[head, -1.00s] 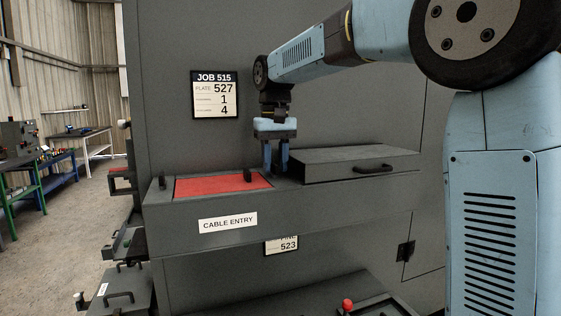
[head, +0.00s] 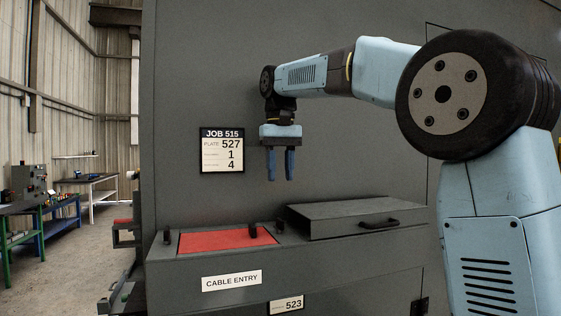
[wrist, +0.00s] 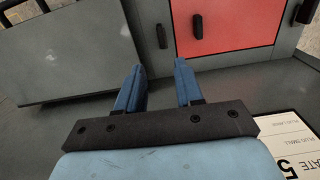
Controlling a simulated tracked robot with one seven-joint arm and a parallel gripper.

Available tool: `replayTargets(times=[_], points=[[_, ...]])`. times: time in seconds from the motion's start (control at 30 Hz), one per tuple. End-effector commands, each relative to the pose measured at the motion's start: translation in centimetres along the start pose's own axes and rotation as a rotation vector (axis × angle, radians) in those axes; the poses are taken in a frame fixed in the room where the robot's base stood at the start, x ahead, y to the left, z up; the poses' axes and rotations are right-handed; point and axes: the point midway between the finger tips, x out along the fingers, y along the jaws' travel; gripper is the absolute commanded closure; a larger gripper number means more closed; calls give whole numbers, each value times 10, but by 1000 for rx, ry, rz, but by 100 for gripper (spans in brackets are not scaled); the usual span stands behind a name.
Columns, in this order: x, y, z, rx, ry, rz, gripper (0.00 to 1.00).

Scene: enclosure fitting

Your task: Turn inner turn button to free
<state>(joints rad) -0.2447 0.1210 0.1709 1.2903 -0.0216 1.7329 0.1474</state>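The inner turn button (head: 280,226) is a small dark knob on the grey top, between the red panel (head: 215,240) and the grey lid (head: 345,218). In the wrist view the inner turn button (wrist: 161,36) lies lengthwise along the red panel's edge, with a narrow gap to it. The outer turn button (head: 167,237) stands at the panel's left side. A dark upright handle (head: 253,231) sits on the red panel near its right edge. My gripper (head: 281,180) hangs above the inner button, pointing down, fingers apart and empty, touching nothing.
The raised grey lid with a black bar handle (head: 379,223) stands to the right of the button. The cabinet wall with a JOB 515 sign (head: 222,150) rises behind. A CABLE ENTRY label (head: 232,281) is on the front face. The air around my gripper is clear.

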Motion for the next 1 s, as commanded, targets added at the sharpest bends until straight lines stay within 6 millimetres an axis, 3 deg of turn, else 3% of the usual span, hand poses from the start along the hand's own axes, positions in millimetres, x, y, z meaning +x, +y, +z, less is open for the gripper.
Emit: replayTargets(times=[0.23,0.77,0.87,1.0], points=[[-21,0,-1,-1,1,0,64],[-23,1,0,1,1,0,64],[-21,6,8,8,13,3,64],[-13,21,32,30,54,10,64]])
